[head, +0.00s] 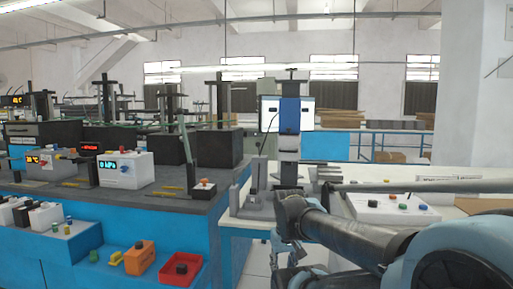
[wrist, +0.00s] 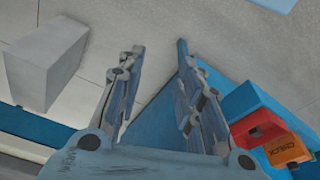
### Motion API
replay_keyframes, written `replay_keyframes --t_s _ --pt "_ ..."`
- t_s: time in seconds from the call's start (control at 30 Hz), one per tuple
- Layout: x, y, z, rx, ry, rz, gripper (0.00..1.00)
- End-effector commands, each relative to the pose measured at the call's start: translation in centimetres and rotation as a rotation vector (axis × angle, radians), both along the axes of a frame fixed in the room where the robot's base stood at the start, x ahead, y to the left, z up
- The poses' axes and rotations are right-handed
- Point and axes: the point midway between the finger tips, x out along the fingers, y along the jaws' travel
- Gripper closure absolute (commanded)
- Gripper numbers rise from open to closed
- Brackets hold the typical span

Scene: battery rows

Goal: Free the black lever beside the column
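A column (head: 290,112) with a blue middle and white boxes on its sides stands on a pale bench in the head view. Grey brackets (head: 256,190) stand at its left foot. I cannot clearly pick out the black lever; a long dark grey bar (head: 420,186) runs right from near the column's foot, but I cannot tell if it is the lever. My gripper (head: 290,256) hangs low in front of the bench, below the column's foot. In the wrist view my gripper (wrist: 159,47) has its two fingers apart with nothing between them.
A blue bench (head: 150,225) with testers fills the left. An orange box (head: 140,257) and a red box (head: 181,269) sit at its front; they show close right of my fingers in the wrist view. A pale grey block (wrist: 45,62) is at left there. A control box (head: 393,208) stands right.

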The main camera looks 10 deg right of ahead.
Motion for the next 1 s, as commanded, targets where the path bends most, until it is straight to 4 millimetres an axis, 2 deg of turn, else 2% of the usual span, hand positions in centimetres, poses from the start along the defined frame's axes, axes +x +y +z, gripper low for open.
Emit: replay_keyframes --t_s 0.17,0.27,0.33,0.47,0.67,0.8,1.0 --pt "0.0 0.0 0.0 0.0 0.0 0.0 0.67" --pt "-0.2 0.0 0.2 -0.001 -0.003 0.002 0.55" --pt "-0.6 -0.2 0.7 -0.014 -0.011 0.017 0.55" --pt "0.7 -1.3 2.0 -0.086 -0.008 0.099 0.55" --pt "5.3 -3.8 5.9 -0.306 0.009 0.34 0.55" --pt "9.4 -5.2 9.1 -0.479 0.036 0.521 0.55" --pt "15.9 -5.9 13.6 -0.727 0.093 0.768 0.55"
